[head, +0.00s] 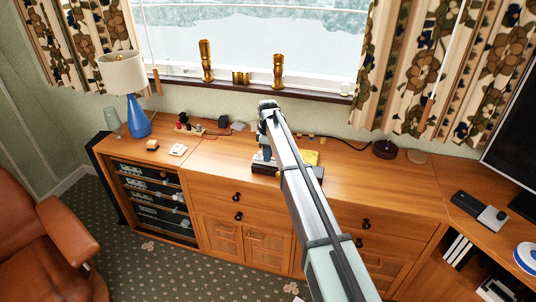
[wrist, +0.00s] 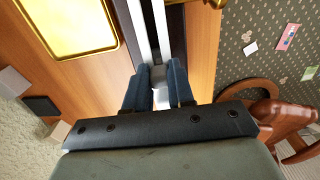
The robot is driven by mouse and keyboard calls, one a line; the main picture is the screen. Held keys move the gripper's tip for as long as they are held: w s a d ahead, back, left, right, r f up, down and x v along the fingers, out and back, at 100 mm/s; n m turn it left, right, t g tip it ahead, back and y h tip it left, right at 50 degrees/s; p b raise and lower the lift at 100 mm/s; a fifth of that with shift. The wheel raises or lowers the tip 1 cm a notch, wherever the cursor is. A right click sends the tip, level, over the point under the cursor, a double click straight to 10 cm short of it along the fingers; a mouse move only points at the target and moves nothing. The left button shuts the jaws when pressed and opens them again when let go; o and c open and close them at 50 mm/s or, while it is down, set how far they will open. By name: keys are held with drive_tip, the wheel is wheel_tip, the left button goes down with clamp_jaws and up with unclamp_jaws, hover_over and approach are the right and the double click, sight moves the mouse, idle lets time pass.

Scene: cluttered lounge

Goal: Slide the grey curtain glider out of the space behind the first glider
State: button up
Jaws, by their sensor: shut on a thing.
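A dark rail with a pale channel along it (wrist: 176,30) lies on the wooden sideboard top and runs away from my gripper in the wrist view. In the head view its dark ends (head: 264,169) show on both sides of my arm. My gripper (wrist: 160,73) has two blue fingers over the channel, shut on a small light grey piece (wrist: 158,78), seemingly the grey glider. The fingers hide most of it. In the head view my gripper (head: 262,157) is largely hidden by my arm. I cannot make out the first glider separately.
A yellow tray (wrist: 65,48) lies beside the rail. Small blocks (wrist: 42,106) lie near it. On the sideboard (head: 220,165) stand a blue lamp (head: 137,117) and a white item (head: 178,150). The top between lamp and rail is mostly clear. The sideboard's front edge is close to the rail.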

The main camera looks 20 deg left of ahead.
clamp_jaws()
drive_tip(key=shift+d, duration=0.2)
drive_tip(key=shift+d, duration=2.5)
drive_tip(key=shift+d, duration=1.95)
drive_tip(key=shift+d, duration=0.35)
drive_tip(key=shift+d, duration=0.3)
